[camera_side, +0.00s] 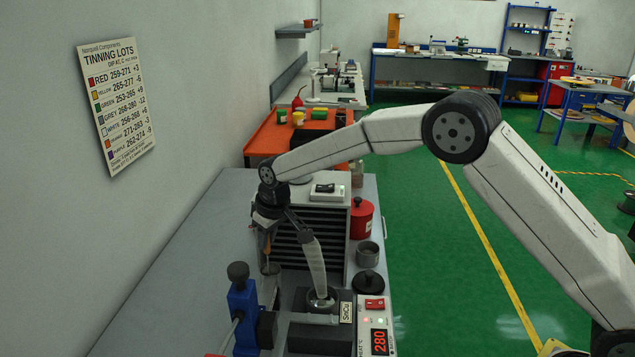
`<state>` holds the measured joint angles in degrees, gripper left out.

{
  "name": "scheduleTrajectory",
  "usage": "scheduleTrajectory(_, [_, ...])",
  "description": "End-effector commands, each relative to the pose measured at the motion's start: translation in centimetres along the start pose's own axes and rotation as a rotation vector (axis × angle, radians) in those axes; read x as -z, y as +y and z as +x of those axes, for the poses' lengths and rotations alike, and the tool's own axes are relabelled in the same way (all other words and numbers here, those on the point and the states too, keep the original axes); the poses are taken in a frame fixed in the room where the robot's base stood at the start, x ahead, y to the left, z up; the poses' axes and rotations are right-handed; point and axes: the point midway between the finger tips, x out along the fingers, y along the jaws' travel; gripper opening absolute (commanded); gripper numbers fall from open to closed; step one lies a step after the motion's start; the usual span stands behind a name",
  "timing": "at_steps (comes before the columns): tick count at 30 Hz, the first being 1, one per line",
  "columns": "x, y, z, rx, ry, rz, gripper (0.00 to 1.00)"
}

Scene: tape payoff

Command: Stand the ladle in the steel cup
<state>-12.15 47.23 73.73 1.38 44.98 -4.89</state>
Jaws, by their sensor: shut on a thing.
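My gripper (268,222) is at the left end of my arm, pointing down over the grey bench. It is shut on the ladle (266,245). The ladle hangs roughly upright below it, with a brownish handle at the top and a small bowl low down, behind the blue stand. The steel cup (368,253) is a grey open cup on the right side of the bench, beside the drawer cabinet. The gripper and ladle are well to the left of the cup and apart from it. The inside of the cup is mostly too dark to tell.
The dark-fronted drawer cabinet (306,246) stands between ladle and cup. A round pot (321,299) sits below a pale hose (315,265).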

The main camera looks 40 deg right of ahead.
Motion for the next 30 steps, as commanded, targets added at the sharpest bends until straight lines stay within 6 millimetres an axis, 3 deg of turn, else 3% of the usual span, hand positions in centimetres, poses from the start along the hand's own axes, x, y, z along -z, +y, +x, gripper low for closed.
scheduleTrajectory(10, [-0.03, 0.0, 0.11, 0.0, 0.0, 0.0, 0.0])
scheduleTrajectory(11, [-0.03, 0.0, 0.11, 0.0, 0.0, 0.0, 0.32])
scheduleTrajectory(14, [-0.03, 0.0, 0.11, 0.0, 0.0, 0.0, 0.64])
scheduleTrajectory(15, [-0.03, 0.0, 0.1, 0.0, 0.0, 0.0, 0.67])
scheduleTrajectory(30, [-0.01, 0.0, -0.77, 0.0, 0.0, 0.0, 0.67])
